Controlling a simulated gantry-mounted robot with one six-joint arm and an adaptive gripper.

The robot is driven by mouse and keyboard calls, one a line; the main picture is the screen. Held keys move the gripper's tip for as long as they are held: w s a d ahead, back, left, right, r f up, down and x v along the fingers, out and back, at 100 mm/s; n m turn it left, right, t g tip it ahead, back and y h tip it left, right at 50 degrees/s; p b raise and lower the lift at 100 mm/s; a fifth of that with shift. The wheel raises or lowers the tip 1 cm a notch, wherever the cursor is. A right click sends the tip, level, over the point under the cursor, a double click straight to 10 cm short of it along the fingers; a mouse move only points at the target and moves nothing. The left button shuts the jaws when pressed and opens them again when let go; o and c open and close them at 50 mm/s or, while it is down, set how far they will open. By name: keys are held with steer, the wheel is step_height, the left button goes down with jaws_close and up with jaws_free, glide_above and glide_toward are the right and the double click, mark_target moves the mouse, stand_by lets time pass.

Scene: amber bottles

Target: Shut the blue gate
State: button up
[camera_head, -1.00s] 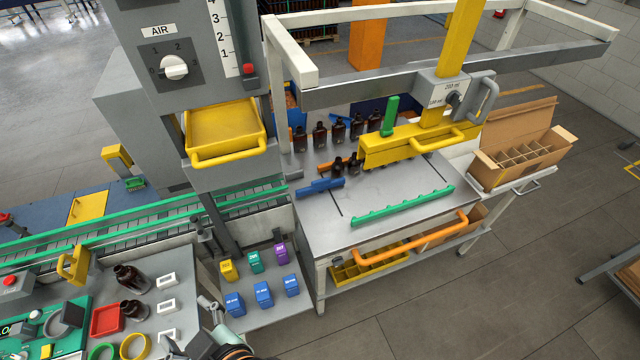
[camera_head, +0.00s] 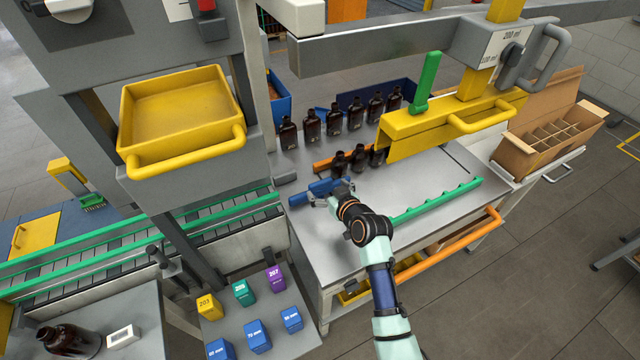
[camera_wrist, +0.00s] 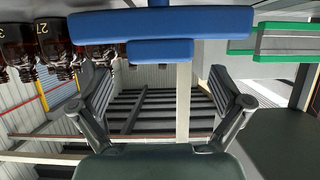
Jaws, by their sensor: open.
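The blue gate (camera_head: 312,191) is a short blue bar at the left side of the grey table, near the end of the conveyor. In the wrist view the blue gate (camera_wrist: 160,22) spans the top, with a smaller blue block below it, just beyond my fingertips. My gripper (camera_head: 328,199) is at the near side of the gate. In the wrist view my gripper (camera_wrist: 161,72) has its fingers apart with nothing between them. I cannot tell whether a fingertip touches the gate.
Amber bottles (camera_head: 311,127) stand in a row behind the gate, and several more stand by an orange bar (camera_head: 322,166). A yellow beam (camera_head: 445,128) hangs over the table. A green notched rail (camera_head: 436,201) lies to the right. The table middle (camera_head: 400,180) is clear.

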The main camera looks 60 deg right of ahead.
mark_target(321, 184)
steer(key=x, duration=0.5)
steer(key=shift+b, duration=0.4)
steer(key=c, duration=1.5)
steer(key=shift+a, duration=0.1)
steer(key=shift+c, duration=0.2)
